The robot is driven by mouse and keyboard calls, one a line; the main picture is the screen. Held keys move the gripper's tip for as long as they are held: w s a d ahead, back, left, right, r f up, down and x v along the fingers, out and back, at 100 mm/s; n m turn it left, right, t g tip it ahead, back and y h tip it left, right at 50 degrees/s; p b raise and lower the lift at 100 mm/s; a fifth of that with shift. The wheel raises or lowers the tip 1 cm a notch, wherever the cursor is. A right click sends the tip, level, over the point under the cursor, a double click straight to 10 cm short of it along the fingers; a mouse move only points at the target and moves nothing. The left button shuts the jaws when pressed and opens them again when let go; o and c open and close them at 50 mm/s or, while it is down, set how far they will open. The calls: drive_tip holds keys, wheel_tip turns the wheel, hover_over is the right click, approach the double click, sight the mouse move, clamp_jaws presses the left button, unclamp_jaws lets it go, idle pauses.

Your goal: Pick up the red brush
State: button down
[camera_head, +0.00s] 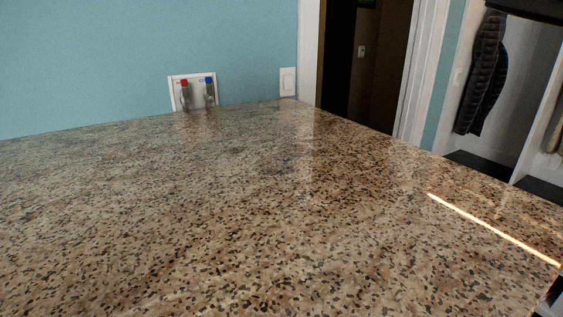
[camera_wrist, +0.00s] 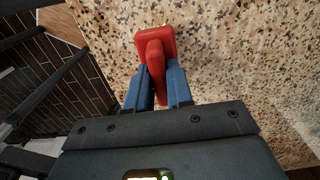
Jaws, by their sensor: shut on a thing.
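The red brush (camera_wrist: 155,42) shows in the wrist view at the top centre, with a flat red block end and a red handle running down between the fingers. My gripper (camera_wrist: 160,82) has blue fingers, and they are shut on the brush's handle. The lower part of the handle is hidden between the fingers. The speckled stone counter lies behind the brush in this view; I cannot tell how far the brush is from it. The head view shows neither the brush nor the gripper's fingers.
The brown speckled counter (camera_head: 250,200) is bare in the head view. A wall box with red and blue taps (camera_head: 194,92) is at its back edge. A doorway (camera_head: 365,65) and a hanging dark jacket (camera_head: 482,75) are beyond. Dark tiled floor (camera_wrist: 70,75) shows left in the wrist view.

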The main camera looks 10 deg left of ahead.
wheel_tip(320, 180, up, 10)
drive_tip(key=shift+b, duration=0.65)
drive_tip(key=c, duration=1.6)
unclamp_jaws()
clamp_jaws()
